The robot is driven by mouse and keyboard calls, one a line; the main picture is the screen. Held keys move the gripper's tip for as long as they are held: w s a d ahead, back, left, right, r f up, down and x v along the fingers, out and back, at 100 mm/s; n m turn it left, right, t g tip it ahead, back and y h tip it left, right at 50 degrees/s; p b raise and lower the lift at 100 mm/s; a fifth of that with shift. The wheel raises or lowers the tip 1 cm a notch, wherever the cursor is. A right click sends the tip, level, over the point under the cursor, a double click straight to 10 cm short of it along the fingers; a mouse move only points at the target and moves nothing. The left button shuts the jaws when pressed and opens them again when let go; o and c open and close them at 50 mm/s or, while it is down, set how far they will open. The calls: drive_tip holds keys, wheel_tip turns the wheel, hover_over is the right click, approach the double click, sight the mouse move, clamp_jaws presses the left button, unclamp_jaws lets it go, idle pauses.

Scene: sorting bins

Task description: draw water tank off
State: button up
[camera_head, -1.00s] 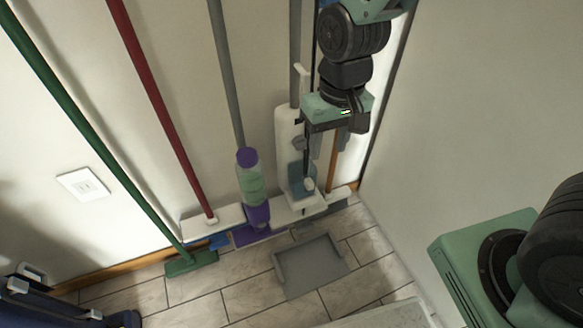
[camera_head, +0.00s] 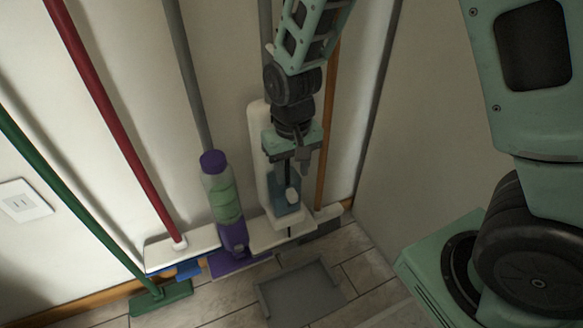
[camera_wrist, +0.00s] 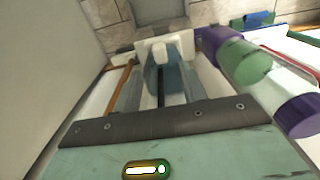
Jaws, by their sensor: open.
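The water tank (camera_head: 288,198) is a translucent blue-grey container with a white cap-like part. It sits low in the white mop body (camera_head: 258,185) against the wall. My gripper (camera_head: 290,172) points down just above and in front of the tank, with its fingers apart. In the wrist view, the tank (camera_wrist: 174,82) lies ahead of the gripper (camera_wrist: 160,92), in front of the white mop head. I cannot tell whether the fingers touch the tank. My gripper hides the tank's upper part in the head view.
A purple-capped spray mop bottle (camera_head: 222,195) stands close on the left. Beyond it are a red-handled mop (camera_head: 110,115) and a green broom (camera_head: 75,210). A wooden pole (camera_head: 327,140) stands close on the right, near the side wall. A grey dustpan (camera_head: 300,290) lies on the tiled floor.

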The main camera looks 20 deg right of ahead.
sight(292, 192)
wheel_tip(292, 192, down, 4)
drive_tip(key=b, duration=0.3)
drive_tip(key=shift+r, duration=0.1)
drive_tip(key=shift+f+b, duration=0.7)
drive_tip(key=shift+f, duration=1.15)
drive_tip(key=shift+r+p, duration=0.1)
drive_tip(key=shift+p, duration=0.6)
clamp_jaws()
